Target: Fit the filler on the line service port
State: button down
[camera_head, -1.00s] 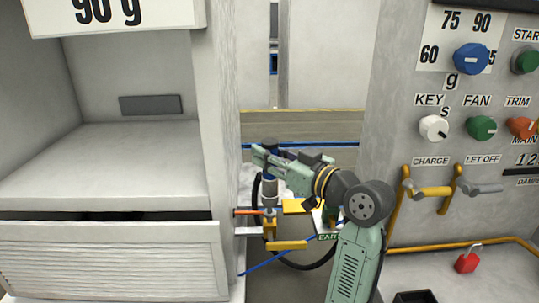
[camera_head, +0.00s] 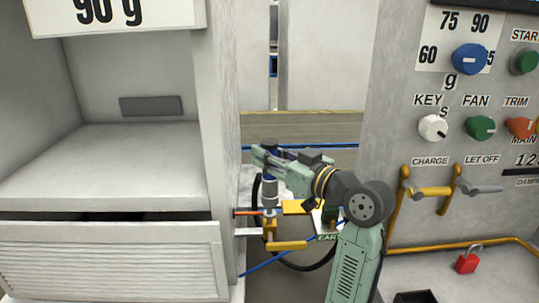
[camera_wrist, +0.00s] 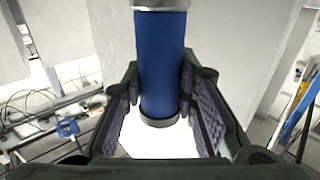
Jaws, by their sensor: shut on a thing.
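The filler (camera_head: 270,187) is an upright cylinder with a blue body and grey metal parts. It also shows in the wrist view (camera_wrist: 162,62), blue with a metal collar and a dark end ring. My gripper (camera_head: 266,160) is shut around it, with its ridged pads on either side in the wrist view (camera_wrist: 161,95). The filler's lower end stands over the line service port (camera_head: 270,214), where an orange line comes in from the left. The two look in line and touching or nearly so; I cannot tell whether the filler is seated.
A yellow valve handle (camera_head: 288,245) sits just below the port, beside a white tag (camera_head: 248,231). A black hose (camera_head: 300,266) loops near my arm. A grey cabinet (camera_head: 110,170) stands left, and the control panel (camera_head: 450,130) with knobs and yellow levers stands right.

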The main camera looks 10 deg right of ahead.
jog(key=shift+a+f, duration=0.1)
jog(key=shift+f, duration=0.45)
jog(key=shift+s+f+b, duration=0.1)
jog(key=shift+f+b, duration=0.05)
jog(key=shift+b, duration=0.15)
jog(key=c, duration=1.7)
grip_release()
jog(key=shift+f, duration=0.1)
jog(key=shift+o, duration=0.8)
jog(key=shift+w+f, duration=0.25)
jog(key=shift+w, duration=0.1)
jog(key=shift+o, duration=1.3)
jog(key=shift+s+r, duration=0.15)
jog(key=shift+r, duration=0.15)
jog(key=shift+o, duration=0.4)
jog(key=v, duration=1.2)
